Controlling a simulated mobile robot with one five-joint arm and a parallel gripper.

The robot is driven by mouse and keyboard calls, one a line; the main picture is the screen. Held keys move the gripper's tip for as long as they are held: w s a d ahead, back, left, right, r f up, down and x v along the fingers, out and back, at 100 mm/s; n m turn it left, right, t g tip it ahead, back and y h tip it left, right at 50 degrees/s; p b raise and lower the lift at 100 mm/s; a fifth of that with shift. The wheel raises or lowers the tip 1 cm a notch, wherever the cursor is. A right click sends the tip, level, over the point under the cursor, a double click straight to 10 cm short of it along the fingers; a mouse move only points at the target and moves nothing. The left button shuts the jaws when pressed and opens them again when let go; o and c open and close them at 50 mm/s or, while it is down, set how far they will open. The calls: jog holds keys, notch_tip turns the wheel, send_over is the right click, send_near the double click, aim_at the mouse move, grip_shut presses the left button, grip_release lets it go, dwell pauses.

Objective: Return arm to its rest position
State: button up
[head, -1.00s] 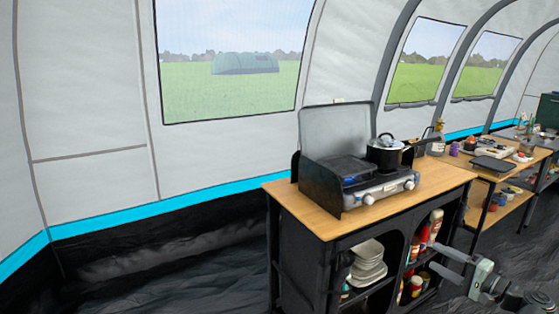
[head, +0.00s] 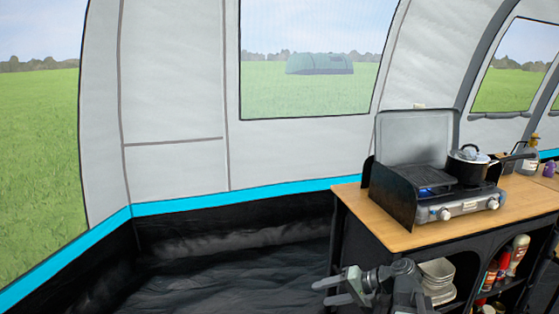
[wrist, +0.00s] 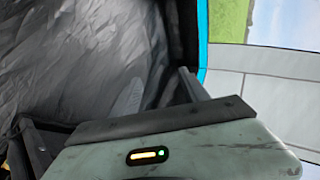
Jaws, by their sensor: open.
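My gripper (head: 328,291) is at the bottom of the head view, in front of the left part of the kitchen cabinet. Its fingers point left, apart, and I see nothing between them. My arm behind it partly covers the cabinet front. In the wrist view, the pale green gripper housing fills the bottom, with dark groundsheet and tent wall beyond. I cannot tell the exact distance between the gripper and the cabinet.
The wooden-topped cabinet (head: 399,238) holds a camping stove (head: 450,210) with a black pot (head: 467,167). White dishes (head: 437,278) and bottles (head: 519,252) sit on its shelves. Dark groundsheet (head: 225,275) lies bare to the left, up to the tent wall (head: 170,177).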

jog(key=s+a+f+n+g+h, duration=0.25)
jog(key=s+a+f, duration=0.2)
jog(key=a, duration=0.25)
notch_tip(320, 180, down, 5)
jog(key=s+d+n+g+h, duration=0.1)
jog(key=s+d+g+h, duration=0.1)
jog(key=h, duration=0.3)
jog(key=s+d+h, duration=0.1)
jog(key=d+h, duration=0.2)
jog(key=d, duration=0.4)
notch_tip(320, 180, up, 17)
jog(key=p, duration=1.8)
jog(key=shift+a, duration=0.15)
jog(key=shift+s, duration=0.1)
